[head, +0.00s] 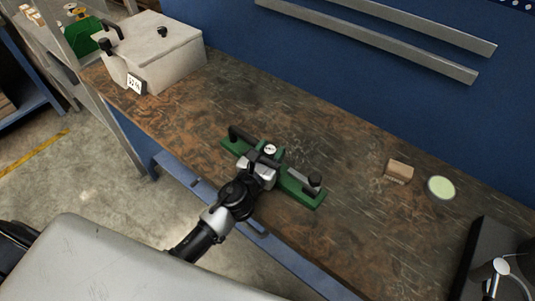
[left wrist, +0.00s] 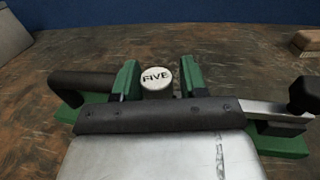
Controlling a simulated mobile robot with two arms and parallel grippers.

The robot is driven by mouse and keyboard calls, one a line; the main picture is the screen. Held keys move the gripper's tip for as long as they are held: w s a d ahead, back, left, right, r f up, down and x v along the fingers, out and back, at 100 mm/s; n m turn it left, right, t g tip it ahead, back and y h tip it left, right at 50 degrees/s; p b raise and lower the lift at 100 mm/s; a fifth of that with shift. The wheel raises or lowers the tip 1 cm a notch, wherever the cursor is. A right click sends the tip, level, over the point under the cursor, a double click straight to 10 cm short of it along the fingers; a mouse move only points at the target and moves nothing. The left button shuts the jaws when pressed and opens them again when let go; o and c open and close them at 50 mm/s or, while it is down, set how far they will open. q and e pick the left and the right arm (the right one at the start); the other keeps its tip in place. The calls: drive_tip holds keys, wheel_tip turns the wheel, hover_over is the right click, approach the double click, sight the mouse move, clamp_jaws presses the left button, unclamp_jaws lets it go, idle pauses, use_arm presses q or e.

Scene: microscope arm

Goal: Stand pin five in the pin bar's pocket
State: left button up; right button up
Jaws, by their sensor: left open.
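The green pin bar (head: 300,193) lies near the table's front edge, with a dark handle (head: 240,134) at its left end and a silver lever with a black knob (head: 314,181) at its right. A pin with a round white top, pin five (head: 270,149), stands at the bar's middle; its top reads FIVE in the left wrist view (left wrist: 157,78). My left gripper (head: 258,168) is open over the bar's middle, close to the pin; contact cannot be told. My right gripper is out of view.
A small brown block (head: 399,170) and a pale green disc (head: 441,188) lie to the right. A black object (head: 487,245) with a silver part stands at the far right. A large grey case (head: 160,55) stands at the back left. The table around the bar is clear.

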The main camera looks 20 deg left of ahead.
use_arm(q)
drive_tip(key=s+b, duration=0.1)
drive_tip(key=s, duration=0.2)
drive_tip(key=s+a, duration=0.1)
drive_tip(key=s, duration=0.3)
drive_tip(key=s+a+b, duration=0.1)
drive_tip(key=s, duration=0.3)
drive_tip(key=shift+b, duration=0.35)
drive_tip(key=shift+s+r, duration=0.1)
drive_tip(key=shift+s, duration=0.3)
drive_tip(key=shift+a, duration=0.1)
